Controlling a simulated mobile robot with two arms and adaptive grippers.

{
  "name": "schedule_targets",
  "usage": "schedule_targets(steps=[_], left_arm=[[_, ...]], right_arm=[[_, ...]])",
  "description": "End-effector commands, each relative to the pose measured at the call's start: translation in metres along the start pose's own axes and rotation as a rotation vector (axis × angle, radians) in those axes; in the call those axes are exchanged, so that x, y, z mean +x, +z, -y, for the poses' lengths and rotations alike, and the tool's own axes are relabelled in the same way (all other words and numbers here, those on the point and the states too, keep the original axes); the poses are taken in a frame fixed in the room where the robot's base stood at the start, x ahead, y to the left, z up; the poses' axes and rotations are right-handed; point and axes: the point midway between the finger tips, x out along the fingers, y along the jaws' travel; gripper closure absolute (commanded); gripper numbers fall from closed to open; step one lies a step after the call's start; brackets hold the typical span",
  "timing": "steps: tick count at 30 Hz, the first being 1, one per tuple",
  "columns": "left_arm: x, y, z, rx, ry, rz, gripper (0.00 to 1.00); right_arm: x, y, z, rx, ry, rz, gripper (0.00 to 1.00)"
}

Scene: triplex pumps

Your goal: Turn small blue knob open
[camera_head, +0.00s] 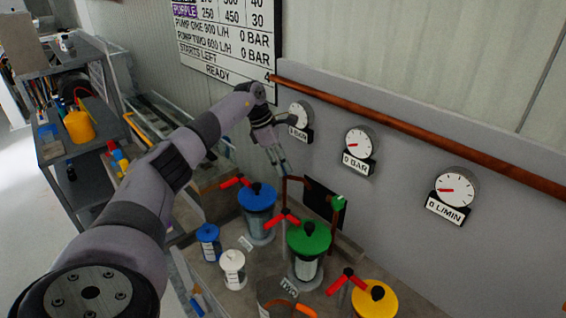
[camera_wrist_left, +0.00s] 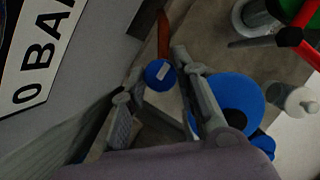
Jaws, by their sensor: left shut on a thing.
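The small blue knob (camera_wrist_left: 160,74) is a round blue cap with a pale mark on its face. In the left wrist view it sits between the two fingers of my left gripper (camera_wrist_left: 157,88). In the head view my left gripper (camera_head: 281,168) points down in front of the grey wall, above the copper pipe (camera_head: 296,180) behind the blue-lidded pump. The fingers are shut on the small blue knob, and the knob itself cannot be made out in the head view. My right gripper is not in view.
A blue-lidded pump (camera_head: 258,198), a green-lidded pump (camera_head: 309,238) and a yellow-lidded pump (camera_head: 374,298), with red handles nearby, stand below. A small green knob (camera_head: 338,202) is on the piping to the right. Dial gauges (camera_head: 359,143) hang on the wall.

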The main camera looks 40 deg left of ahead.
Motion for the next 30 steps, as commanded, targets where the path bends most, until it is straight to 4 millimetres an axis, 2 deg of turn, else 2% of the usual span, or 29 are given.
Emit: schedule_targets(steps=[9,20,23,30], left_arm=[[-0.001,0.0,0.0,0.0,0.002,0.001,0.53],[-0.005,0.0,-0.001,-0.001,0.002,0.001,0.53],[-0.017,0.0,-0.001,-0.001,0.003,0.002,0.53],[-0.068,0.001,-0.001,-0.001,0.006,0.004,0.53]], right_arm=[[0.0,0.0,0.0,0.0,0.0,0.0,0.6],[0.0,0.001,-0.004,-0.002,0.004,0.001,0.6],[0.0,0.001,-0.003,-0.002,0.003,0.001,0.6],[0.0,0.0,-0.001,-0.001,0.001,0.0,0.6]])
